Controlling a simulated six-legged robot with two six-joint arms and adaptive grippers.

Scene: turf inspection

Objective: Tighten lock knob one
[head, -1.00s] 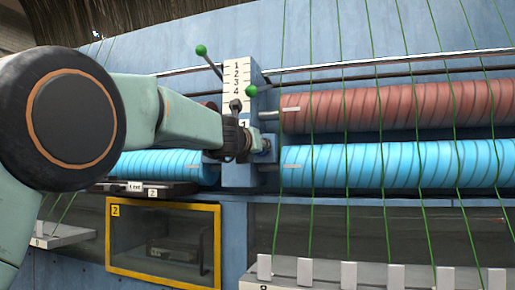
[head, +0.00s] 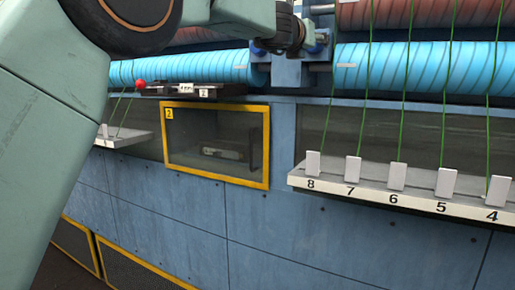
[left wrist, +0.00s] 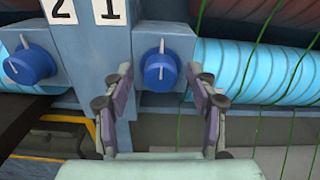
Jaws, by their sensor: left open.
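A blue lock knob (left wrist: 160,71) with a pale pointer mark sits on a blue-grey plate below the label 1 (left wrist: 107,10) in the left wrist view. My left gripper (left wrist: 160,82) is open, with one finger on each side of this knob. I cannot tell whether the fingers touch it. A second blue knob (left wrist: 28,64) is at the left, near the label 2 (left wrist: 60,10). In the head view my left gripper (head: 291,32) is at the top, in front of the machine's post, and the knob is not clear there. My right gripper is not in view.
Blue rollers (head: 418,68) flank the post, with green strings in front on the right. A numbered tray (head: 400,187) juts out below right. A yellow-framed window (head: 215,182) and a dark ledge with a red ball (head: 140,84) are below left.

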